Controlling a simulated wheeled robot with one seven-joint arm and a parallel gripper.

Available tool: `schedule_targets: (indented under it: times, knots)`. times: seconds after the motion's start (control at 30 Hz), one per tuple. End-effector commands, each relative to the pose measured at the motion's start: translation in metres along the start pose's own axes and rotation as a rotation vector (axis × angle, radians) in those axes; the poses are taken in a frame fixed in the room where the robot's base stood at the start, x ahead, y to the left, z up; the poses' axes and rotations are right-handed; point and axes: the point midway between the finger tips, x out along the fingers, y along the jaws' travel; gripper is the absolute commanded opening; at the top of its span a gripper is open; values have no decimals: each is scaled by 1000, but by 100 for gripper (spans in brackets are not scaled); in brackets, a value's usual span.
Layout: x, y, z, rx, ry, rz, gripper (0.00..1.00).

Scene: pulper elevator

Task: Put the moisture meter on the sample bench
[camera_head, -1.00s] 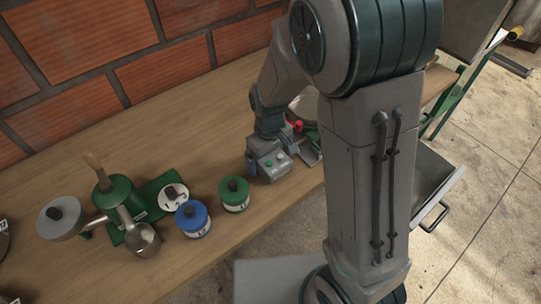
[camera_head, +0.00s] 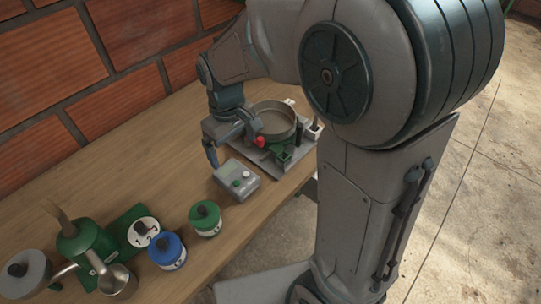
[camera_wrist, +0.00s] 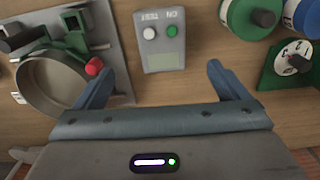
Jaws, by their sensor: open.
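The moisture meter (camera_head: 237,181) is a small grey box with a green and a white button and a small display. It lies flat on the wooden sample bench (camera_head: 150,135), between the green-lidded jar and the round pan device. In the wrist view the meter (camera_wrist: 161,38) sits just beyond my fingertips, apart from them. My gripper (camera_head: 234,146) is open and empty, on the wall side of the meter. Its two fingers also show in the wrist view (camera_wrist: 158,76), spread wider than the meter.
A round metal pan (camera_head: 273,118) on a green stand with a red knob is close beside my gripper. Green (camera_head: 205,217) and blue (camera_head: 166,250) jars and a green grinder (camera_head: 85,245) stand left. A brick wall (camera_head: 130,40) backs the bench.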

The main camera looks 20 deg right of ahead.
Motion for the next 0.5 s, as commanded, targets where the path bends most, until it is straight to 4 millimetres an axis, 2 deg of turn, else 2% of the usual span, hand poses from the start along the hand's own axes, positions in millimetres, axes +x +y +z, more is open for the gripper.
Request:
schedule_targets:
  times: [0.17,0.3,0.5]
  knots:
    - [-21,15,38,138,58,7,94]
    - [-37,25,81,293,121,22,94]
    - [-45,29,133,486,192,51,94]
